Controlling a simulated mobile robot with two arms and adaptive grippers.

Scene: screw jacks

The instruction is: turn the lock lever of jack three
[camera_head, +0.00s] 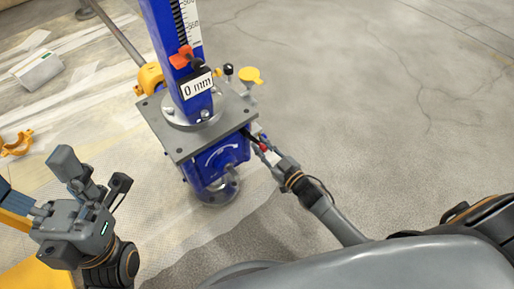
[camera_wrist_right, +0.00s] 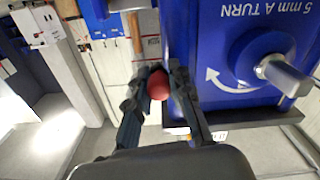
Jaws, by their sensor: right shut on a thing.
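A blue screw jack (camera_head: 212,160) with a grey top plate stands on the floor in the head view. Its column carries a scale and a "0 mm" tag (camera_head: 198,86); no jack number is readable. The lock lever's red ball knob (camera_wrist_right: 158,84) is at the jack's right side, and it also shows in the head view (camera_head: 263,147). My right gripper (camera_wrist_right: 160,92) is shut on the knob, one finger on each side; it also shows in the head view (camera_head: 265,150). My left gripper (camera_head: 93,188) is away at the lower left, touching nothing; its finger gap is unclear.
The jack's blue face (camera_wrist_right: 235,45) with a "5 mm a turn" arrow and a metal shaft (camera_wrist_right: 285,75) is close beside my right fingers. A yellow knob (camera_head: 250,75) and a black knob (camera_head: 228,70) stand behind the plate. The concrete floor to the right is clear.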

